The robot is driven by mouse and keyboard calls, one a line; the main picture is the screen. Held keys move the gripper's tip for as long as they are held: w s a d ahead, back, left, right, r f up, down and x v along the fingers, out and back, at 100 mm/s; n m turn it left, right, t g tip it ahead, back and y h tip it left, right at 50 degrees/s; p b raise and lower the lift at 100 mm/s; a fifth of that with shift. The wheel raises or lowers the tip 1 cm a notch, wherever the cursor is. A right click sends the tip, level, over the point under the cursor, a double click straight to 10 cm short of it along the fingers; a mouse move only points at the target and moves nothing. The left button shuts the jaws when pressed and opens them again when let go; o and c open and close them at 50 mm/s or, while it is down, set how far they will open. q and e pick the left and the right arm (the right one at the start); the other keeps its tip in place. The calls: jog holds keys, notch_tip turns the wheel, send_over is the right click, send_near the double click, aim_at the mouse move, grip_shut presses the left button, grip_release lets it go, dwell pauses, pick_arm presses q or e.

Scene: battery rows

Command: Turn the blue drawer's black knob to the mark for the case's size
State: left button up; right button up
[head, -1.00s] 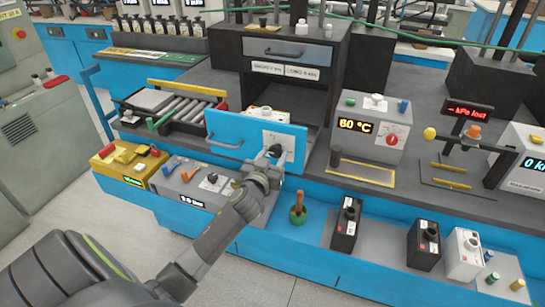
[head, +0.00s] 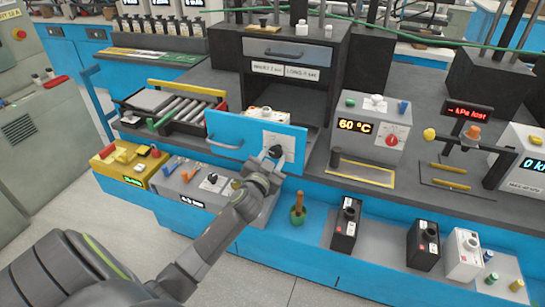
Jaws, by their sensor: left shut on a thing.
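The blue drawer (head: 243,131) has an upright blue front with a grey handle on its left part. A white label plate (head: 283,139) sits on its right part, with marks too small to read. The black knob (head: 275,151) is at the lower part of that plate. My left gripper (head: 272,158) is shut on the black knob and partly hides it. The way the knob points cannot be made out. Several cases stand on the lower shelf: a black case (head: 344,228), another black case (head: 422,248) and a white case (head: 464,254). My right gripper is not in view.
A grey box showing 60 °C (head: 370,127) stands right of the drawer. A roller tray (head: 178,111) is to the left. Below are a yellow box (head: 128,165), a grey control box (head: 190,188) and a green-based tool with an orange handle (head: 298,210).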

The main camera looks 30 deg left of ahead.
pick_arm(q)
jog(key=m+p, duration=0.1)
jog(key=m, duration=0.4)
jog(key=shift+m, duration=1.1)
jog(key=o, duration=1)
jog(key=b+v, duration=0.1)
jog(key=v, duration=1.6)
jog(key=shift+s+d, duration=0.2)
